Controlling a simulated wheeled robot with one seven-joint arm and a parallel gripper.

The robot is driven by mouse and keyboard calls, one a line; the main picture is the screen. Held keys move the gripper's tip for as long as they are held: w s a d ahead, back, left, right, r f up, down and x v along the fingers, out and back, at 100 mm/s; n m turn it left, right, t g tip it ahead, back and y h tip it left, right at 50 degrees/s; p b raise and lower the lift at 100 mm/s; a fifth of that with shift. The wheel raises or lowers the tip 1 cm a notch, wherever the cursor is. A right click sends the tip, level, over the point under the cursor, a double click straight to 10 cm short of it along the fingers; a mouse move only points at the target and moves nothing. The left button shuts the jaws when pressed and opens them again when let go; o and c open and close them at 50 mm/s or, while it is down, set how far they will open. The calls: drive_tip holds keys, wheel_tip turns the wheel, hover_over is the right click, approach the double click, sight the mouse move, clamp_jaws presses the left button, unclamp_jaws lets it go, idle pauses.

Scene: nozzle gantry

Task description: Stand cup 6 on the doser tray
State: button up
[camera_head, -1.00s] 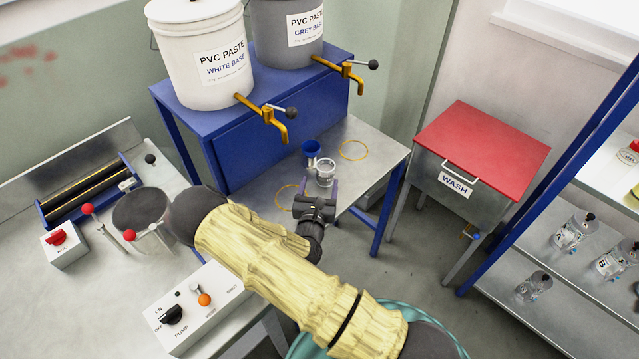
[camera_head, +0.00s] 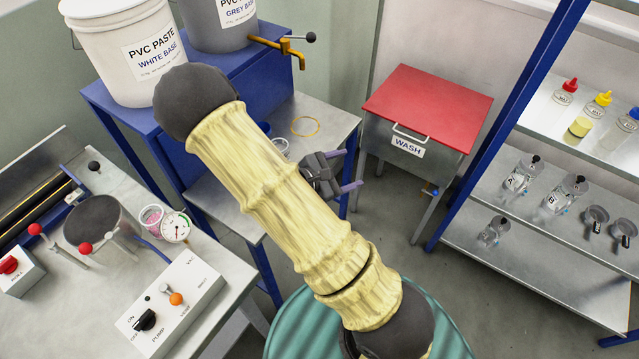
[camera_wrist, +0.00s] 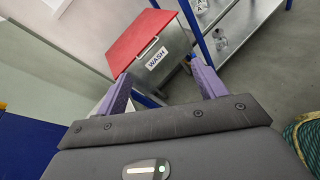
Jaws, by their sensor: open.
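My gripper (camera_head: 345,170) is open and empty, with purple fingers, above the floor gap right of the doser table. In the wrist view its fingers (camera_wrist: 160,75) are spread, with nothing between them. The steel tray surface (camera_head: 325,108) under the paste taps carries a yellow ring (camera_head: 305,126). A clear cup (camera_head: 281,144) stands on that surface, mostly hidden behind my arm and apart from my gripper. No number is readable on it, so I cannot tell whether it is cup 6.
The red-lidded wash box (camera_head: 428,105) stands right of the doser table. A shelf rack (camera_head: 480,195) at the right holds several bottles. A pump box (camera_head: 168,305), gauge (camera_head: 176,226) and pink-filled cup (camera_head: 151,217) are on the left bench. Floor between is clear.

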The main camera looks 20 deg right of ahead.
drive_tip(key=s+a+r+m+g+y, duration=0.25)
drive_tip(key=s+m+g+y, duration=0.35)
drive_tip(key=s+m+y, duration=0.3)
drive_tip(key=a+r+m+t+y, duration=0.5)
drive_tip(key=a+r+m, duration=0.2)
